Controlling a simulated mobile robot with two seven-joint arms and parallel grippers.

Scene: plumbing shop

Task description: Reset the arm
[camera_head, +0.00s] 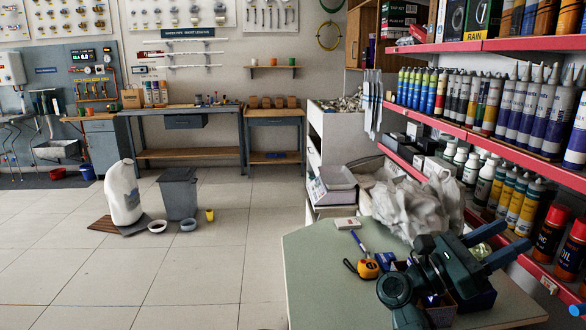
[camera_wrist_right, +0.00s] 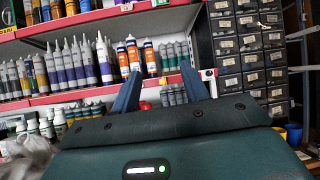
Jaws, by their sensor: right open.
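My right arm reaches in over the green counter (camera_head: 320,262) from the bottom of the head view. My right gripper (camera_head: 520,232) points right, toward the red-edged shelves. Its two blue fingers are apart with nothing between them. In the right wrist view the open fingers (camera_wrist_right: 160,68) stand in front of shelves of tubes and bottles. My left gripper is not in view.
On the counter lie an orange tape measure (camera_head: 368,268), a blue pen (camera_head: 358,241) and a small white box (camera_head: 346,223). Crumpled plastic (camera_head: 410,205) sits behind my arm. Drawer cabinets (camera_wrist_right: 240,50) stand right in the wrist view.

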